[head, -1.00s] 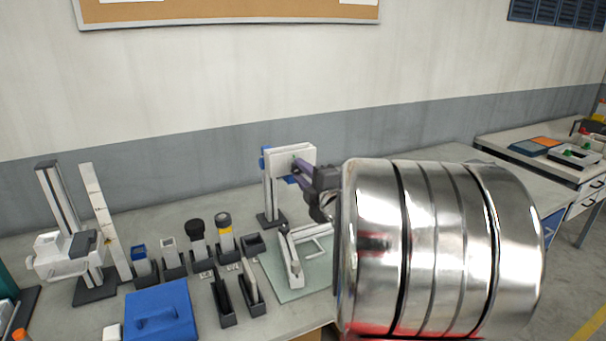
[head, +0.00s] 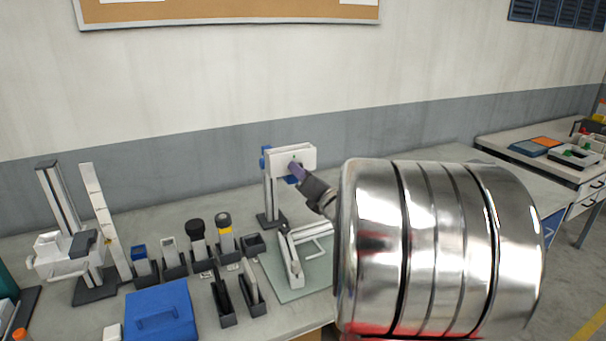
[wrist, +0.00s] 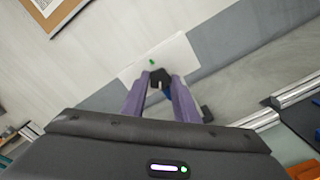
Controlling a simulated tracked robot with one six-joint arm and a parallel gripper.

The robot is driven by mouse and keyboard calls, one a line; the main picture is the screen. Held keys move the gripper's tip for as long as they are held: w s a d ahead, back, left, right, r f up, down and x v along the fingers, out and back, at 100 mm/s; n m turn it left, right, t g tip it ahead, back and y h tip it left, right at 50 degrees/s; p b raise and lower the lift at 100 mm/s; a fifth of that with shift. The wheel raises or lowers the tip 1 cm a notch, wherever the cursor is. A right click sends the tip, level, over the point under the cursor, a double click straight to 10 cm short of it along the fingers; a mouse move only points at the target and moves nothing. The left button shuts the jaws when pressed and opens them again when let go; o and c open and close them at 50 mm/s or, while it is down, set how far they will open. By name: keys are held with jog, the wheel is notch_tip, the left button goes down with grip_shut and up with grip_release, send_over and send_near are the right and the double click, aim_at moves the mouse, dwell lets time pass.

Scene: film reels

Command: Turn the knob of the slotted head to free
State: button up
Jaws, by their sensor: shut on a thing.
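The slotted head is a white block (head: 305,156) on an upright stand at the back of the bench. It also shows in the wrist view as a pale tilted plate (wrist: 181,58). Its dark knob (wrist: 160,75) sits between my purple fingertips, with a pale line on its lower side. A small green mark (wrist: 152,61) is on the plate just above the knob. My gripper (head: 295,170) is shut on the knob, a finger on either side; it also shows in the wrist view (wrist: 160,82). In the head view the fingers mostly hide the knob.
My metallic arm covers the right foreground. Below the head is a glass plate (head: 273,268) with a white fixture (head: 291,262). Several dark holders, a blue case (head: 158,312) and another stand (head: 50,200) are to the left. The wall is close behind.

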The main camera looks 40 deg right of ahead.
jog(key=n, duration=0.5)
jog(key=shift+f+n, duration=0.4)
jog(key=o, duration=1.1)
jog(key=shift+r, duration=0.25)
jog(key=shift+c, duration=0.2)
jog(key=shift+s, duration=0.15)
jog(key=v, duration=1.3)
jog(key=shift+s+a, duration=0.15)
jog(key=shift+s, duration=0.1)
jog(key=shift+w, duration=0.1)
